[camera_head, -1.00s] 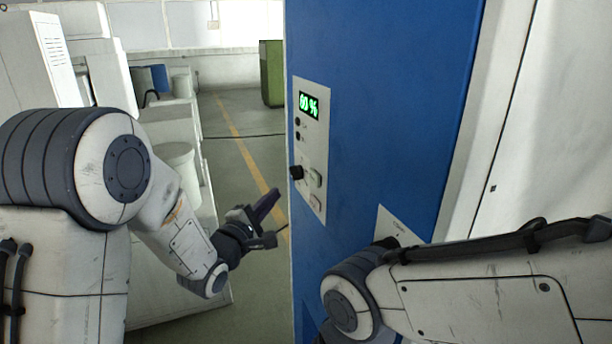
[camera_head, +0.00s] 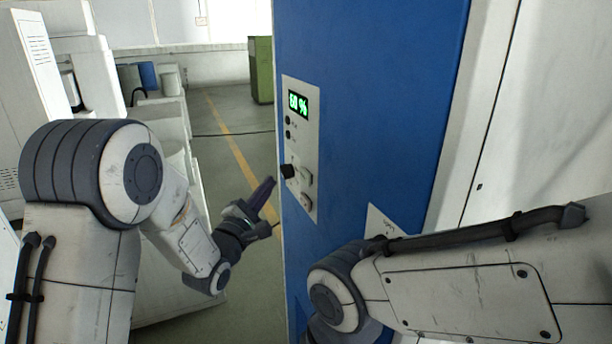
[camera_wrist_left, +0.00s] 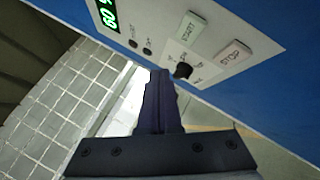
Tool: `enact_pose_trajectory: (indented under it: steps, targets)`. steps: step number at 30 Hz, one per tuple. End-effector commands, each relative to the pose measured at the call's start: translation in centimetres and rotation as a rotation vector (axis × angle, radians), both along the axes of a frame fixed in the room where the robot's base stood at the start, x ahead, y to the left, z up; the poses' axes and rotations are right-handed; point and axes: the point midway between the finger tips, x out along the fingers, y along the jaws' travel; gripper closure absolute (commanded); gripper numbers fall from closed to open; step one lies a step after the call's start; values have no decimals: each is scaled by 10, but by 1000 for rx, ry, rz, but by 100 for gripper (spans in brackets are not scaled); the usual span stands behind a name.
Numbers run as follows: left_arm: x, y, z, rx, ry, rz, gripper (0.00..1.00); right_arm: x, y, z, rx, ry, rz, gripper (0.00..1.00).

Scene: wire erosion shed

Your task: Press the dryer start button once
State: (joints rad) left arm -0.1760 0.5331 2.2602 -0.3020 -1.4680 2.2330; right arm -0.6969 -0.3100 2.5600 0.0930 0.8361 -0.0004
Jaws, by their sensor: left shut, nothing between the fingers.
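The dryer's pale control panel (camera_head: 301,148) is on the blue cabinet front, right of my left gripper. The START button (camera_wrist_left: 193,28) is a pale green rectangle in the left wrist view; in the head view it is the upper small button (camera_head: 306,175). The STOP button (camera_wrist_left: 233,53) is beside it. A black knob (camera_wrist_left: 182,70) sits close by. My left gripper (camera_head: 270,183) is shut and empty, its dark fingertips (camera_wrist_left: 160,73) pointing towards the panel near the knob. I see no contact with START. My right gripper is not in view.
A green 60 % display (camera_head: 298,103) and small dark indicators top the panel. The blue cabinet (camera_head: 370,90) fills the middle. White machines (camera_head: 85,70) stand at the left. A floor aisle with a yellow line (camera_head: 235,150) is open behind my left gripper. A green cabinet (camera_head: 261,70) stands far back.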

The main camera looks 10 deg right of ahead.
Motion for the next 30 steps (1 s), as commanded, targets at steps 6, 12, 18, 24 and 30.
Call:
enact_pose_trajectory:
  steps: [6, 12, 18, 24, 30]
  targets:
    - [9, -29, -1, 0, 0, 0, 100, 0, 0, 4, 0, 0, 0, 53]
    - [15, -46, -1, 1, 0, 0, 100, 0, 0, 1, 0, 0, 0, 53]
    - [17, -50, 0, 1, 1, 3, 100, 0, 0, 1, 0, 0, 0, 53]
    - [17, -50, 0, 1, 1, 3, 100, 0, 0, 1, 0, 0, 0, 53]
    - [17, -50, 0, 1, 1, 2, 100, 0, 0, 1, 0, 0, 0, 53]
